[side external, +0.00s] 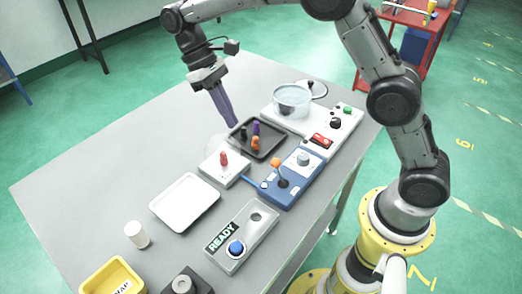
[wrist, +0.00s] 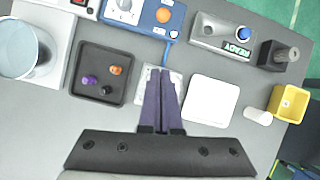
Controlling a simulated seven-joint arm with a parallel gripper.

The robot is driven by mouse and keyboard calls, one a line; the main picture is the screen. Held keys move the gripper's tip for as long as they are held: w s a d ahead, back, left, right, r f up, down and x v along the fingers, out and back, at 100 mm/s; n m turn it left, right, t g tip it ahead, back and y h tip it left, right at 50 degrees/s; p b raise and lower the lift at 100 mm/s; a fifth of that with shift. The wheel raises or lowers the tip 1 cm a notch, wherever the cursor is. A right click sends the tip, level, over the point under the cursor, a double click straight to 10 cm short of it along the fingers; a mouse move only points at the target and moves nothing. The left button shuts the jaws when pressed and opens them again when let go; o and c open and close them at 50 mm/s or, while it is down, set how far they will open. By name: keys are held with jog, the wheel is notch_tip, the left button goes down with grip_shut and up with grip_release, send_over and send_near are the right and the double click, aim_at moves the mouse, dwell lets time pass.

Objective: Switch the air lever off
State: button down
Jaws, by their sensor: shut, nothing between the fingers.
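A blue box (side external: 305,188) carries a lever with an orange ball (side external: 275,163) and a round white dial (side external: 303,159). The lever's stem rises from a dark base and leans slightly left in the side view. In the wrist view the orange ball (wrist: 164,14) shows at the top, with its stem hidden. A blue hose runs from this box to a small white box (side external: 222,171) with a red knob. My gripper (side external: 234,123) is shut and empty, in the air above the table. In the wrist view its fingers (wrist: 162,70) cover most of the white box.
A dark tray (side external: 268,151) holds small orange, purple and black pieces. A glass bowl (side external: 292,98) stands behind it on a white unit. A white tray (side external: 186,203), READY button box (side external: 250,222), white cylinder (side external: 137,234) and yellow bin (side external: 112,278) stand nearer. The table's left side is clear.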

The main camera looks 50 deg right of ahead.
aim_at(279, 171)
jog(key=x, duration=0.9)
jog(key=shift+s+f, duration=0.1)
jog(key=shift+s+d+r, duration=0.2)
jog(key=shift+s, duration=0.75)
jog(key=shift+s+d+r, duration=0.15)
jog(key=shift+s, duration=0.8)
jog(key=shift+s+r+t, duration=0.2)
jog(key=shift+t, duration=0.2)
